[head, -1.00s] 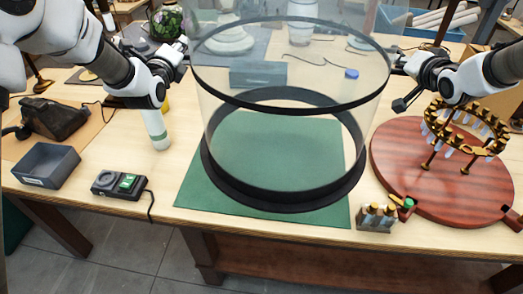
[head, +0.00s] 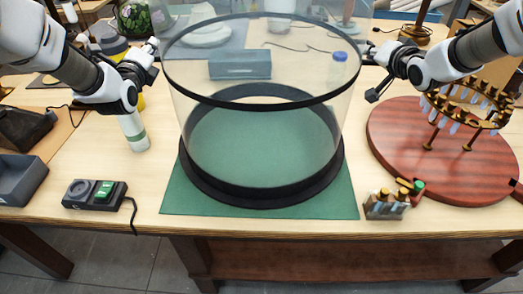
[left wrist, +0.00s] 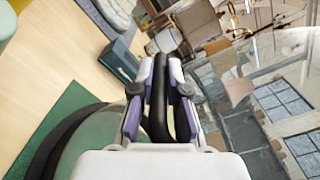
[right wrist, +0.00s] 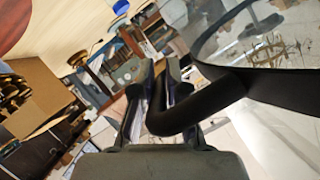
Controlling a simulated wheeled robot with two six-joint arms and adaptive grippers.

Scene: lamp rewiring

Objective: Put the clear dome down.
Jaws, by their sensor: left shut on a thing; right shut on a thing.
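The clear dome (head: 258,106) stands upright between my grippers, with a black middle band and a wide black foot ring (head: 262,198). Its top runs out of the head view. The foot ring lies within the outline of the green mat (head: 340,207) and appears to be on it; I cannot tell if a small gap is left. My left gripper (head: 155,48) is shut on a black handle at the dome's left, seen in the left wrist view (left wrist: 160,65). My right gripper (head: 366,52) is shut on the right handle, seen in the right wrist view (right wrist: 158,70).
A small vial rack (head: 388,206) stands just right of the mat, before the red round board (head: 405,160) with a brass lamp ring (head: 468,103). A switch box (head: 95,194) and white bottle (head: 133,133) stand left. A grey box (head: 240,65) is behind.

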